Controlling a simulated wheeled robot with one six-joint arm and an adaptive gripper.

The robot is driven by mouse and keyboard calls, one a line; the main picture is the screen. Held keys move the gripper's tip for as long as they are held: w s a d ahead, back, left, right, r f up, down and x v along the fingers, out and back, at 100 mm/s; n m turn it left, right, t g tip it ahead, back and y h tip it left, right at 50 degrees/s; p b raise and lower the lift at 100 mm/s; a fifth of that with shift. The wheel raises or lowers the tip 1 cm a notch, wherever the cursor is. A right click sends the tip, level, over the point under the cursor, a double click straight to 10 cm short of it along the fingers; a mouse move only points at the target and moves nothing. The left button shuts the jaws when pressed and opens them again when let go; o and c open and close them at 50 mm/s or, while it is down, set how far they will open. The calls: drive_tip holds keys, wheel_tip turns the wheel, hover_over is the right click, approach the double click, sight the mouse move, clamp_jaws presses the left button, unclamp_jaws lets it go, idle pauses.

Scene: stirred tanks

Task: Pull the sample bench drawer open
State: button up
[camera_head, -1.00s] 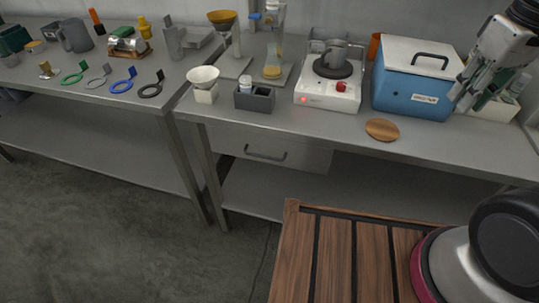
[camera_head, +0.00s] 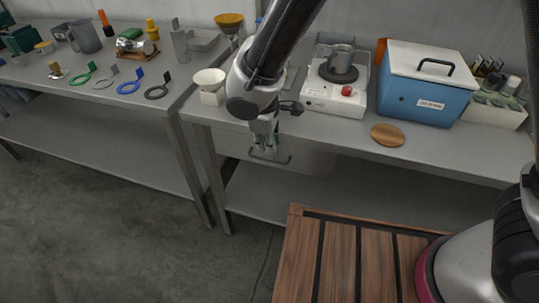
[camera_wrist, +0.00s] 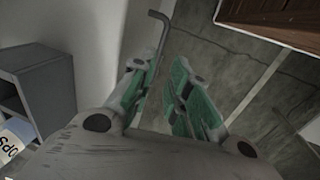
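The sample bench drawer (camera_head: 312,163) is a grey front under the right-hand bench, and it looks shut. Its dark bar handle (camera_head: 270,159) shows just below my gripper (camera_head: 264,138) in the head view. In the wrist view, my gripper (camera_wrist: 166,66) has its two green-padded fingers apart. The handle (camera_wrist: 160,32) runs into the space between them, nearer the left finger. I cannot tell whether a finger touches it. My arm hides part of the bench top above the drawer.
Open floor lies in front of the drawer.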

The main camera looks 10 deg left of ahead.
sight(270, 160)
drive_tip(key=f, duration=0.2)
drive_tip(key=w+f, duration=0.1)
drive_tip(key=f, duration=0.4)
drive_tip(key=shift+w+f, duration=0.2)
drive_tip(key=shift+w, duration=0.05)
clamp_jaws()
